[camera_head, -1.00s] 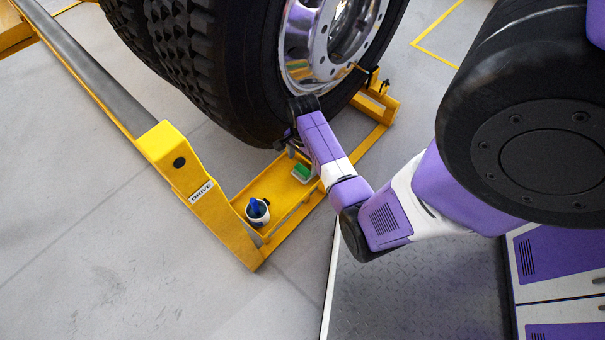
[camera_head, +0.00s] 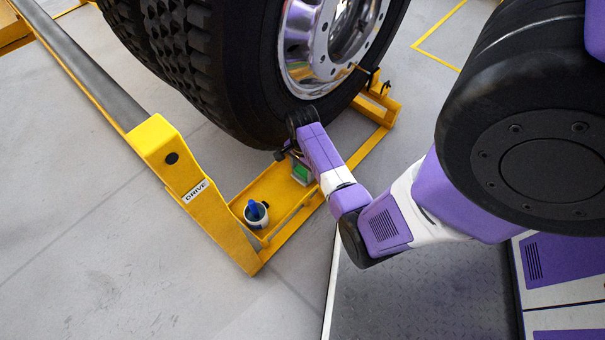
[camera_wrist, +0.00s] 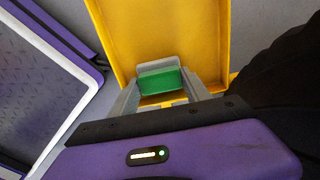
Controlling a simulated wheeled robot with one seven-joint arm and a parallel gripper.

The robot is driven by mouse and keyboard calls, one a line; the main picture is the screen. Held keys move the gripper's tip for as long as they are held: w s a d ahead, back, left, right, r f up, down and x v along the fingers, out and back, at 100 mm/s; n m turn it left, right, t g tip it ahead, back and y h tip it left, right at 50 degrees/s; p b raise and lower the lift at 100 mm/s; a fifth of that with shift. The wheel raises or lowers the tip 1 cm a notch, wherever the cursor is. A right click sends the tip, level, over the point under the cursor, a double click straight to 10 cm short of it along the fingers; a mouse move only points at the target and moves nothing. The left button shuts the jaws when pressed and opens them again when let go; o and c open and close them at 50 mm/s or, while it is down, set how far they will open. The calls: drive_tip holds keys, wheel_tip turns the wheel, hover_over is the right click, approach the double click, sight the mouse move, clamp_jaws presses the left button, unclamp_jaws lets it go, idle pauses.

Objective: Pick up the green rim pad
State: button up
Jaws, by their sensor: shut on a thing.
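The green rim pad (camera_wrist: 160,81) shows in the wrist view as a green block with a pale grey edge along its far side. My gripper (camera_wrist: 166,90) has one finger at each side of the pad and is shut on it. In the head view the pad (camera_head: 301,173) is at the yellow tray (camera_head: 270,187), partly hidden by my arm. My gripper (camera_head: 287,155) is there beside it, its fingers mostly hidden. I cannot tell whether the pad is clear of the tray.
A white cup with a blue thing in it (camera_head: 257,214) stands in the tray's near end. A large tyre with a chrome rim (camera_head: 240,80) stands just behind my gripper. The yellow post marked DRIVE (camera_head: 172,165) is at left. Grey floor (camera_head: 100,260) is clear in front.

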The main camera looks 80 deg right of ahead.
sight(303, 171)
wheel_tip(303, 171, up, 20)
drive_tip(key=p, duration=0.8)
drive_tip(key=o, duration=0.9)
drive_tip(key=shift+c, duration=0.2)
drive_tip(key=c, duration=1.1)
drive_tip(key=shift+d, duration=0.1)
clamp_jaws()
